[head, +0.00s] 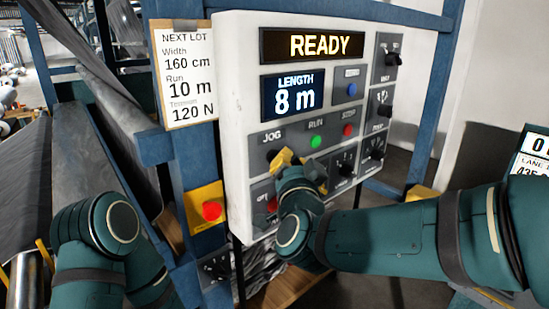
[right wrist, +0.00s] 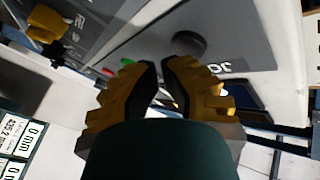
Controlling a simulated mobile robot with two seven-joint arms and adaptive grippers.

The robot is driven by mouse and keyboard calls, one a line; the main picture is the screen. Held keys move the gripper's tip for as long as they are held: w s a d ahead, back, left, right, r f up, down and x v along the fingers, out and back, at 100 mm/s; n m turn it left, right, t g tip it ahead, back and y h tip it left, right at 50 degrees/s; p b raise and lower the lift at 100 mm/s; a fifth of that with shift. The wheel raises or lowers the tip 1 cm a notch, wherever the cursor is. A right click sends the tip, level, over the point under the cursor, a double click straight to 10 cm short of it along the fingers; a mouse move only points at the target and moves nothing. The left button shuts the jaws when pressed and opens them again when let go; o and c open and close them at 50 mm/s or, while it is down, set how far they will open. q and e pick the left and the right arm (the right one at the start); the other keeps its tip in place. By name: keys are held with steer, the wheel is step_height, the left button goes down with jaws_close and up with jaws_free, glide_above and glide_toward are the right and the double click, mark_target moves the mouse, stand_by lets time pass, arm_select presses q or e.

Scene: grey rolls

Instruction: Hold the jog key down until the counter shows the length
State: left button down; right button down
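The control panel (head: 240,75) shows READY on its upper display and a length counter (head: 292,94) reading 8 m. The black jog key (head: 272,155) sits under the JOG label, partly hidden by my right gripper (head: 281,157). In the right wrist view the round jog key (right wrist: 188,43) shows just beyond the fingertips. My right gripper's yellow fingers (right wrist: 161,64) are shut, tips together, with nothing held. I cannot tell whether they touch the key. The lot card (head: 184,75) reads width 160 cm, run 10 m. My left gripper is out of view.
A green run button (head: 316,141) and a red stop button (head: 347,130) sit right of the jog key. A red emergency button (head: 211,210) on a yellow plate is lower left. Dark knobs (head: 377,148) line the panel's right side. A grey roll (head: 30,190) lies at left.

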steer(key=shift+w+a, duration=0.35)
steer(key=shift+w, duration=0.05)
stand_by(1.7)
steer(key=shift+s+d, duration=0.1)
steer(key=shift+s+d+b, duration=0.4)
steer(key=shift+s+d, duration=0.1)
steer(key=s+d+b, duration=0.1)
steer(key=s+d, duration=0.2)
steer(key=shift+s+d, duration=0.25)
stand_by(0.5)
